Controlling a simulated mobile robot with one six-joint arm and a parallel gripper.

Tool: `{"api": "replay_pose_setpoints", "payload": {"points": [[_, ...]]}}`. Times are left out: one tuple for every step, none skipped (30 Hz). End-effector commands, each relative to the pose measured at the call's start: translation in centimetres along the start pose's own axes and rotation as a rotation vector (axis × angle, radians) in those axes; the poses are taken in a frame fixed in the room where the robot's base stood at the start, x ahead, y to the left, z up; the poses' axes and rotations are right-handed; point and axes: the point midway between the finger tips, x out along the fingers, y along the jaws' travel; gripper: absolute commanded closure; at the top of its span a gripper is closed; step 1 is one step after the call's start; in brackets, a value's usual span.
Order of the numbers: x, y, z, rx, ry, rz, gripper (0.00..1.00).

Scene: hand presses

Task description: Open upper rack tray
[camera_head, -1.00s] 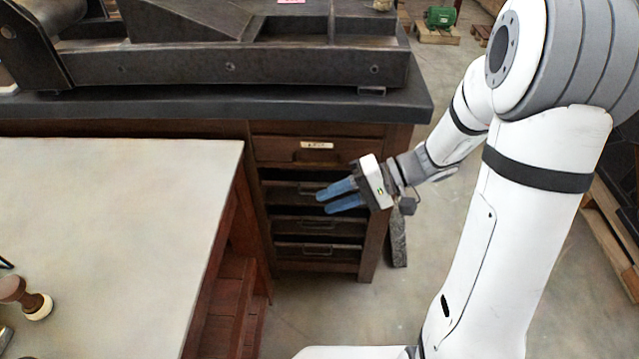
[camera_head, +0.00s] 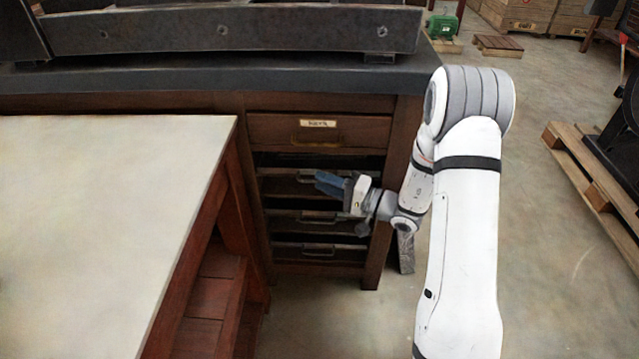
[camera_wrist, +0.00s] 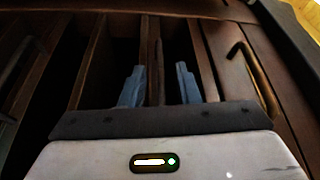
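The upper rack tray (camera_head: 277,186) is the topmost of several dark trays in the open rack below the cabinet's labelled drawer. It looks pushed in, with part of its handle (camera_head: 304,179) showing left of my fingers. My gripper (camera_head: 320,183) is in front of this tray, its blue fingers pointing left toward the handle. In the wrist view my gripper (camera_wrist: 160,70) has its two blue fingers apart, with a thin dark bar (camera_wrist: 158,55) between them in the picture. I cannot tell whether the fingers touch the handle, which is partly hidden behind them.
The closed drawer (camera_head: 320,132) with a brass pull is above the rack. Lower trays (camera_head: 285,222) with handles are below. A pale-topped table (camera_head: 110,190) stands close at left, and a heavy press (camera_head: 220,30) sits on the cabinet. Floor at right is open, with a pallet (camera_head: 590,165).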

Motion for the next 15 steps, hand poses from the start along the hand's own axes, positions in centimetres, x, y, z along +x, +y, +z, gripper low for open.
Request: {"api": "replay_pose_setpoints", "payload": {"points": [[0.6,0.1,0.1,-0.001,-0.002,0.000,0.71],[0.9,0.1,0.1,-0.001,-0.003,0.000,0.71],[1.2,0.0,0.1,-0.001,-0.002,0.000,0.71],[1.4,0.0,0.0,0.000,-0.001,0.000,0.71],[1.5,0.0,0.0,0.000,0.000,-0.001,0.71],[1.6,0.0,0.0,0.000,0.000,-0.001,0.71],[1.7,0.0,0.0,0.001,0.001,-0.001,0.71],[1.7,-0.1,0.0,0.001,0.001,-0.001,0.71],[1.7,-0.1,0.0,0.001,0.001,0.000,0.71],[1.7,-0.1,0.0,0.001,0.001,0.000,0.71],[1.7,-0.1,0.0,0.001,0.001,0.000,0.71],[1.7,-0.1,0.0,0.001,0.001,0.000,0.71],[1.7,-0.1,0.0,0.001,0.001,0.000,0.71],[1.7,-0.1,0.0,0.001,0.001,0.000,0.72],[1.7,-0.1,0.0,0.001,0.001,0.000,0.75]]}}
